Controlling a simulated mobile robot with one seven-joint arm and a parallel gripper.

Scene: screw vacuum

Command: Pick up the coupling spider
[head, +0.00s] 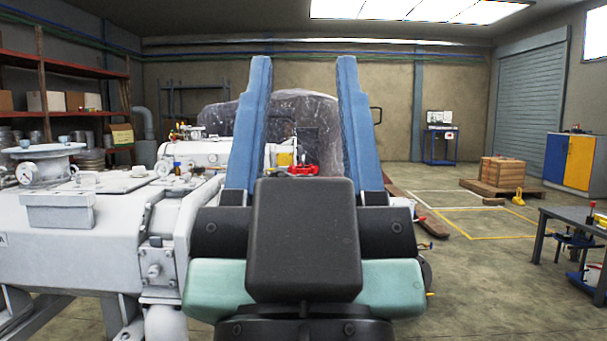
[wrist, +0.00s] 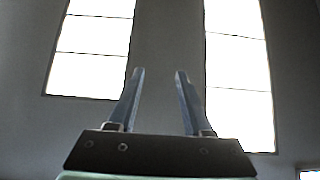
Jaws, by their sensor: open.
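My gripper (head: 304,62) stands upright in the middle of the head view, its two blue fingers spread wide with nothing between them. I cannot make out the coupling spider for sure in either view. A small red part (head: 303,170) shows between the fingers, well beyond them by the white machine; I cannot tell what it is. My gripper and wrist hide part of the machine and the floor.
A large white vacuum machine (head: 85,225) fills the left side, close to my arm. A dark worktable (head: 575,222) stands at the right edge. A wooden crate (head: 503,171) sits on a pallet at the back right. The floor (head: 480,270) between is mostly clear.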

